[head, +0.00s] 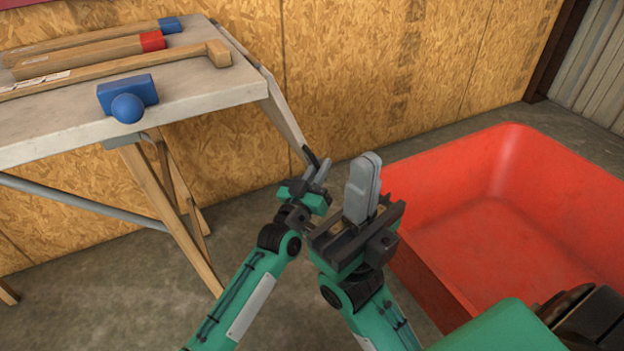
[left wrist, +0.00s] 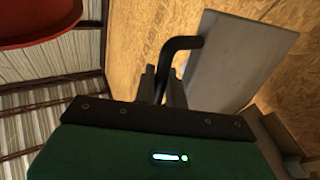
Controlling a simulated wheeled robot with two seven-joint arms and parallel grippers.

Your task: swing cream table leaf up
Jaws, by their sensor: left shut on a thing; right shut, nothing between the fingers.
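The cream table (head: 190,88) stands at the left. Its leaf (head: 281,112) slopes down from the table's right edge, seen narrow in the head view; it shows as a pale grey panel (left wrist: 235,62) in the left wrist view. A black bent handle (left wrist: 181,44) is on the leaf. My left gripper (head: 318,178) is at the leaf's lower end; it is shut on the handle, whose shank lies between the fingers (left wrist: 163,90). My right gripper (head: 362,190) is shut and empty, just right of the left one and apart from the leaf.
A large red tub (head: 440,265) stands on the floor at the right. A chipboard wall (head: 345,70) is behind the table.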

